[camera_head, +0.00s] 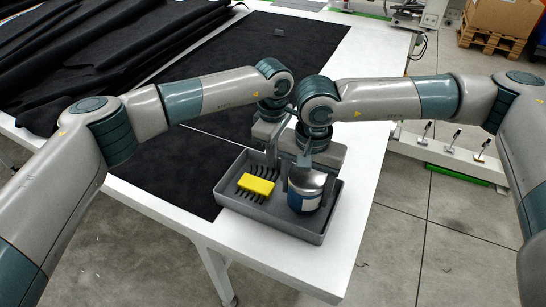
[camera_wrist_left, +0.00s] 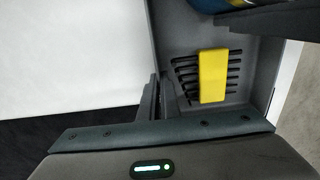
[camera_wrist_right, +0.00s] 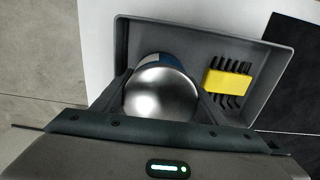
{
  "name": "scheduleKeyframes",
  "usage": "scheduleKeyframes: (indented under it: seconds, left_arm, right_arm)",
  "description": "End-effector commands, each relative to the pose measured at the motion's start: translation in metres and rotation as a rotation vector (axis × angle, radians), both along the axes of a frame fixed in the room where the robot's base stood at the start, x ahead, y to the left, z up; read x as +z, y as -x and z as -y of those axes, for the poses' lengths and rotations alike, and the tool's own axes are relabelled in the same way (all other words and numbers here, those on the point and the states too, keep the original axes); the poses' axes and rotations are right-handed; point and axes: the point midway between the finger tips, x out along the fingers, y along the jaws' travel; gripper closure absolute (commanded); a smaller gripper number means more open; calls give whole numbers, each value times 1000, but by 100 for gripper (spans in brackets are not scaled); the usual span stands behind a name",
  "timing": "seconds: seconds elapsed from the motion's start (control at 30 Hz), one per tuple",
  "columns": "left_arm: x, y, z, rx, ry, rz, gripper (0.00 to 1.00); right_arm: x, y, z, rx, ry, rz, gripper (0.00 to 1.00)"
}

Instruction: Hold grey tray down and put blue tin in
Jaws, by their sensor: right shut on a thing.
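The grey tray (camera_head: 265,222) lies on the white table near its front corner. The blue tin (camera_head: 305,201), with a silver top and a blue and white label, is upright at the tray's right part. My right gripper (camera_head: 306,176) is shut on the tin from above; in the right wrist view its fingers flank the tin (camera_wrist_right: 160,92). I cannot tell whether the tin touches the tray floor. My left gripper (camera_head: 271,162) has its fingers close together at the tray's far wall; in the left wrist view the fingertips (camera_wrist_left: 160,88) are at the tray's rim (camera_wrist_left: 157,35).
Bare white tabletop (camera_head: 345,230) is free right of the tray. Both wrists are close together above the tray.

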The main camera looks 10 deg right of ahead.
Motion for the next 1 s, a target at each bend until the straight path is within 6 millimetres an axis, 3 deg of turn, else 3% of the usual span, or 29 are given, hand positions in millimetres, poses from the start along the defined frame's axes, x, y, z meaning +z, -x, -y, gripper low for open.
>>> scheduleKeyframes:
  seconds: [0.93, 0.97, 1.0]
  left_arm:
    - [1, 0, 0, 0, 1, 1, 100]
    - [1, 0, 0, 0, 1, 1, 100]
    - [1, 0, 0, 0, 1, 1, 100]
  right_arm:
    - [-22, 0, 0, 0, -1, 1, 71]
    - [-22, 0, 0, 0, -1, 1, 30]
    - [-22, 0, 0, 0, -2, 1, 20]
